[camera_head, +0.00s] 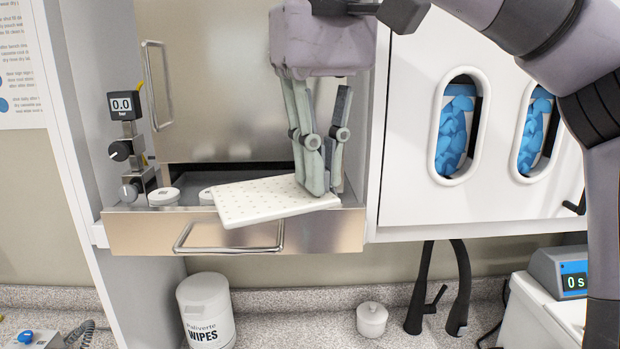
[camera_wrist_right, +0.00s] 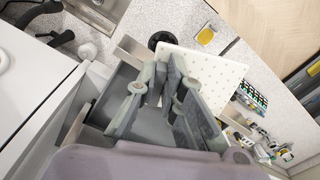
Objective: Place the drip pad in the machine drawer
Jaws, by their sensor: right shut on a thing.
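The drip pad (camera_head: 262,201) is a white, dotted, flat square plate. My right gripper (camera_head: 322,190) is shut on its right edge and holds it slightly tilted over the open machine drawer (camera_head: 330,232). The pad also shows in the right wrist view (camera_wrist_right: 212,72), at the fingertips of my right gripper (camera_wrist_right: 178,95). The drawer has a steel front and a bar handle (camera_head: 228,249). The pad hides much of the drawer's inside, and whether it touches the drawer rim is not clear. My left gripper is not in view.
Round white-lidded items (camera_head: 164,196) sit at the drawer's left, beside a pressure gauge (camera_head: 124,106) with knobs. A steel door (camera_head: 215,80) stands above. Below are a wipes tub (camera_head: 206,312), a small white lidded pot (camera_head: 371,319) and black tubes (camera_head: 420,290). A white panel borders the right.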

